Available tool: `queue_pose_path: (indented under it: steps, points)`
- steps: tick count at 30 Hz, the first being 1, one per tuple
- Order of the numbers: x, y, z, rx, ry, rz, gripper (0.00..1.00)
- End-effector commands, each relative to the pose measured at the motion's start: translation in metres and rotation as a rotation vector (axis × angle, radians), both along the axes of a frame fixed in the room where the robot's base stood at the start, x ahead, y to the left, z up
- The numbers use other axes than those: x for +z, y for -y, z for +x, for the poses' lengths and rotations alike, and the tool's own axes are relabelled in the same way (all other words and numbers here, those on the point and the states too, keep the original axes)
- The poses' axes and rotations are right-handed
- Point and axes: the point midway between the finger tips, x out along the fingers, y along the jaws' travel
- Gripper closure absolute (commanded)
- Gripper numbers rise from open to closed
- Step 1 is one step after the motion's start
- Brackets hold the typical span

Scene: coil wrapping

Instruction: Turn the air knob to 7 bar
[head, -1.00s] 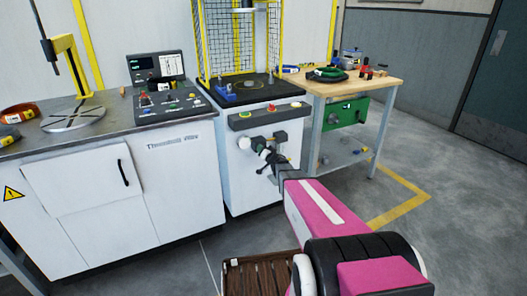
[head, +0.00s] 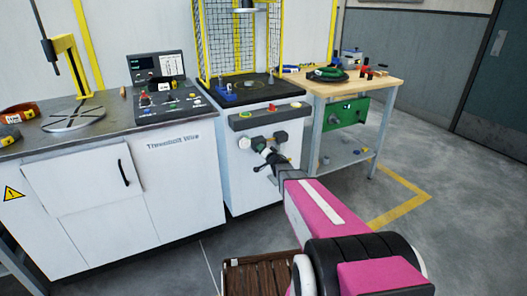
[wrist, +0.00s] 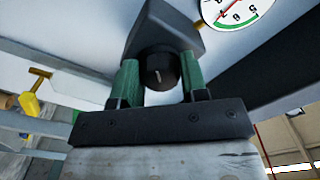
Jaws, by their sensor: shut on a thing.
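The air knob (wrist: 160,72) is a dark round cap with a pale mark, below a dark regulator body (wrist: 165,25) in the wrist view. My gripper (wrist: 160,85) has its two green fingers on either side of the knob and is shut on it. A round white gauge (wrist: 232,10) with a green band and a red edge mark is cut off at the top; its reading is not clear. In the head view my gripper (head: 268,156) is at the fittings on the white press cabinet (head: 244,180), partly hiding the knob.
The press (head: 240,88) with its yellow mesh guard stands above the cabinet. A control panel (head: 165,103) is on the left bench. A wooden table (head: 380,82) with a green unit stands at right. A yellow handle (wrist: 30,100) shows left in the wrist view. Floor at right is clear.

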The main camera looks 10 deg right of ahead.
Motion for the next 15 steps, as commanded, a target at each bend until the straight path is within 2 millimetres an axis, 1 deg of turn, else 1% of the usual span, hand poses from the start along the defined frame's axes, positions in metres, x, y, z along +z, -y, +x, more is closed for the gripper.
queue_pose_path:
  steps: [1,3,11,15]
  points:
    - [-0.0016,0.0000,0.0000,-0.001,-0.003,-0.003,0.56]
    - [-0.0014,-0.0001,0.0001,-0.001,-0.003,-0.003,0.37]
    - [-0.0006,-0.0001,-0.0001,0.000,-0.001,-0.001,0.37]
    - [-0.0001,0.0011,-0.0045,0.000,-0.001,-0.001,0.37]
